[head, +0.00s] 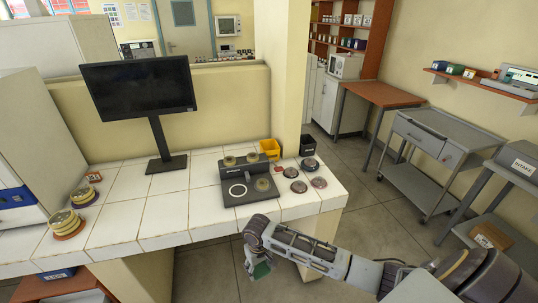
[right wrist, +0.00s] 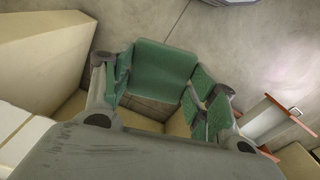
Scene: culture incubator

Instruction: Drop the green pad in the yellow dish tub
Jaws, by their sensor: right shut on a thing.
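My right gripper (head: 257,262) hangs in front of the counter's front edge, over the floor, pointing down. It is shut on the green pad (head: 262,270), which shows only as a small green patch in the head view. In the right wrist view the green pad (right wrist: 162,68) lies between the two fingers of the right gripper (right wrist: 160,88). The yellow dish tub (head: 270,147) stands at the back of the counter, beyond the black device and well away from the gripper. My left gripper is not in view.
A black device (head: 238,190) with round dishes stands between gripper and tub. A dark tub (head: 307,145) is right of the yellow one. Several round dishes (head: 299,187) lie at the counter's right end. A monitor (head: 138,88) stands left. A grey cart (head: 430,150) is at right.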

